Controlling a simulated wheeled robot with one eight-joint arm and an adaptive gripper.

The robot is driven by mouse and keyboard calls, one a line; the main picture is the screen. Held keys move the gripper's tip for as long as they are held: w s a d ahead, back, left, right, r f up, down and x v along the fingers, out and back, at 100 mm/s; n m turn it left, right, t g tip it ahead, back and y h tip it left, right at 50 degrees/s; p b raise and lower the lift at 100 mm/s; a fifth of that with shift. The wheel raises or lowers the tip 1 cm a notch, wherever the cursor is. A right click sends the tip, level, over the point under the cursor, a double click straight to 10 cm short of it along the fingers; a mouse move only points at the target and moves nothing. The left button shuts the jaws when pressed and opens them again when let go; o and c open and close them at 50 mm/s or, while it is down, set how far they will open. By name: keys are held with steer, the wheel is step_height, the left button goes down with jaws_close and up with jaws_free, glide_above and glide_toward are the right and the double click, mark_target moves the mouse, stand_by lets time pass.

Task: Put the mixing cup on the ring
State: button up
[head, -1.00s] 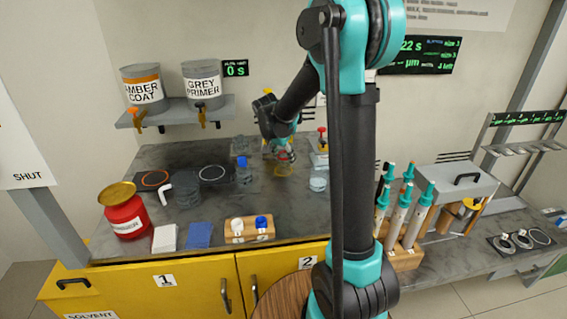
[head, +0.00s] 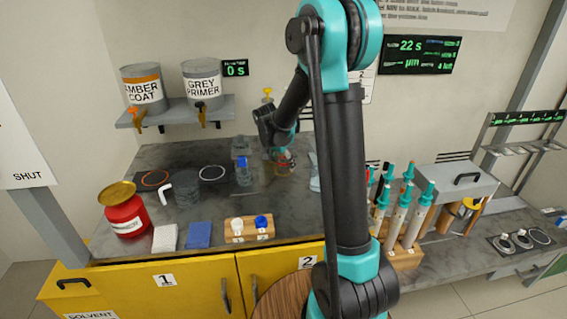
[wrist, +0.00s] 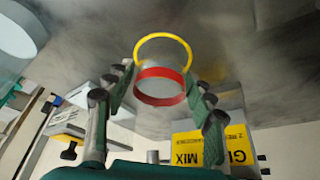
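The mixing cup (wrist: 160,88), clear with a red band, sits between the fingertips of my gripper (wrist: 161,80) in the wrist view. The pads appear to touch both its sides, so the gripper looks shut on it. The yellow ring (wrist: 164,36) lies on the bench beyond the cup, partly hidden by it; the cup overlaps its near part. I cannot tell whether the cup's base touches the bench. In the head view, my gripper (head: 281,153) is low over the back of the bench, with the cup's red band small between its fingers.
A blue-capped bottle (head: 243,175) stands left of my gripper. A white ring (head: 212,173) and an orange ring (head: 155,178) lie farther left. A yellow box marked MIX (wrist: 187,148) is near the right finger in the wrist view. My arm hides part of the bench.

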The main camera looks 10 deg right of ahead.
steer(key=shift+o, duration=0.7)
steer(key=shift+r, duration=0.2)
steer(key=v, duration=1.2)
